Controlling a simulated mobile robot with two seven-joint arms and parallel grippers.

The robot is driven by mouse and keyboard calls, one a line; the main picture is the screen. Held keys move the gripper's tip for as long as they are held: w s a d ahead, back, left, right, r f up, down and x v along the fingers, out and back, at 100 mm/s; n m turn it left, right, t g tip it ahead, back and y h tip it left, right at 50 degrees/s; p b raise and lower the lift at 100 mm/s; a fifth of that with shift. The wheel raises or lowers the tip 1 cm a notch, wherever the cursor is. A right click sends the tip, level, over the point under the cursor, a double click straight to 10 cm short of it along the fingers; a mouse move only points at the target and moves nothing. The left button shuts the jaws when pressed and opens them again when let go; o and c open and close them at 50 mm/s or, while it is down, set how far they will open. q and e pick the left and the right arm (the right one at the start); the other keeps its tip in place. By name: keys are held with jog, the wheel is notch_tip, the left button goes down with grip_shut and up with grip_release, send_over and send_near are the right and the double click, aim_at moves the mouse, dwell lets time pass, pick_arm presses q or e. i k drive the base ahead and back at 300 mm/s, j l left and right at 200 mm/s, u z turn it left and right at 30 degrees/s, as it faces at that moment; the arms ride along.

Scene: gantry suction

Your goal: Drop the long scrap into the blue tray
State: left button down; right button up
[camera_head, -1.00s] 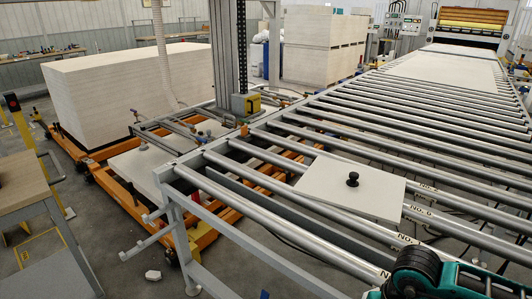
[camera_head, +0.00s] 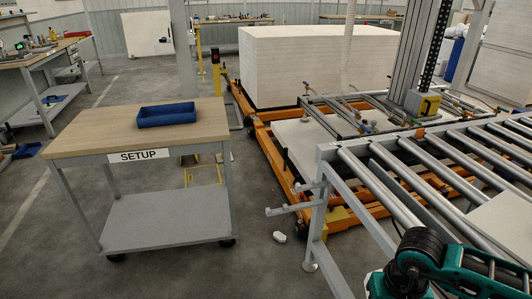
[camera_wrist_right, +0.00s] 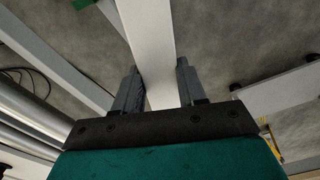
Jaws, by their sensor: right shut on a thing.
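The blue tray (camera_head: 168,121) sits on the wooden top of the SETUP cart, left of centre in the head view. It looks empty. In the right wrist view a long pale strip (camera_wrist_right: 150,40), which looks like the long scrap, runs between the fingers of my right gripper (camera_wrist_right: 158,70). The right gripper is shut on it, and the strip's far end runs out of the top of the view. In the head view my right arm shows at the lower right, far from the tray; its fingers and the strip are hidden there. My left gripper is not in view.
The SETUP cart (camera_head: 75,136) stands left on the grey floor. The roller conveyor (camera_head: 345,205) is at right, with a pale board (camera_head: 505,225) on it. An orange lift frame (camera_head: 270,150) stands behind. A small white piece (camera_head: 279,236) lies on the floor between cart and conveyor.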

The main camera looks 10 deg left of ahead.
aim_at(168, 121)
jog(key=i+u, duration=0.15)
jog(key=u, duration=0.25)
jog(key=i+u, duration=0.15)
jog(key=u, duration=0.25)
jog(key=i+u, duration=0.2)
jog(key=u, duration=0.2)
jog(key=i+l+u, duration=0.55)
jog(key=i, duration=0.1)
